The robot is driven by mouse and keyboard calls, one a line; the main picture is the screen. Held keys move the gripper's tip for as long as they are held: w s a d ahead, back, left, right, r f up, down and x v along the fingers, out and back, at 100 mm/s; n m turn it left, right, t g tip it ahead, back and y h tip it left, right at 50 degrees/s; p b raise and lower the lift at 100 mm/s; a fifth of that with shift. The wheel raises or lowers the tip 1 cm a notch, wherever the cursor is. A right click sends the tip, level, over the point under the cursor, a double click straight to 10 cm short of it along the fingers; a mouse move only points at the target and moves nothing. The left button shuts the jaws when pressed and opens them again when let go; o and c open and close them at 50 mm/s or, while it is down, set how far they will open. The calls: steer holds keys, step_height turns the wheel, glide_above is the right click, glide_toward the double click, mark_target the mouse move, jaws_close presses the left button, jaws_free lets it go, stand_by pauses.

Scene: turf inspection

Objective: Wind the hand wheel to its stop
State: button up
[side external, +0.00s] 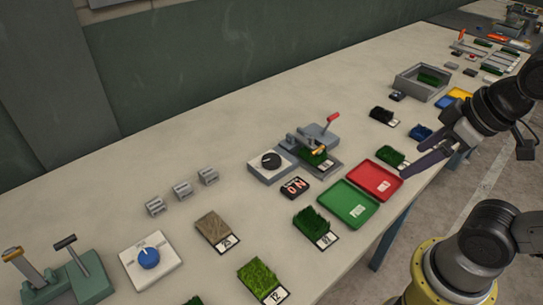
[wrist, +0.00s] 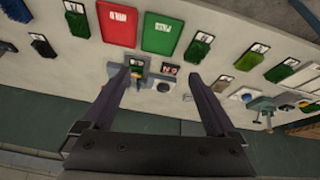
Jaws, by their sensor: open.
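Two round turning parts show, and I cannot tell for sure which is the hand wheel. A black round knob (side external: 270,160) sits on a pale block beside a grey fixture (side external: 318,135) with a red-tipped lever. A blue round knob (side external: 148,258) sits on a white plate at the lower left. In the wrist view, a dark knob (wrist: 163,87) shows between the fingers, well beyond them, and the blue knob (wrist: 246,97) is farther right. My gripper (side external: 413,160) is open and empty, above the table's right edge, apart from both knobs.
A red tray (side external: 375,179) and a green tray (side external: 346,204) lie between my gripper and the fixture. A small display box (side external: 295,188) stands by the black knob. Turf samples (side external: 262,278) and grey blocks (side external: 182,189) are spread around. The table's back left is clear.

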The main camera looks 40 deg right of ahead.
steer(key=w+r+n, duration=0.5)
steer(key=r+n, duration=0.1)
steer(key=r, duration=0.1)
steer(key=w+a+r+n+g, duration=0.25)
steer(key=w+n, duration=0.35)
steer(key=w, duration=0.5)
steer(key=n+g, duration=0.3)
steer(key=n, duration=0.1)
glide_above(272, 159)
step_height(272, 159, down, 14)
steer(key=r, duration=0.1)
step_height(272, 159, down, 14)
steer(key=shift+w+f, duration=0.1)
steer(key=shift+f, duration=0.15)
steer(key=c, duration=1.4)
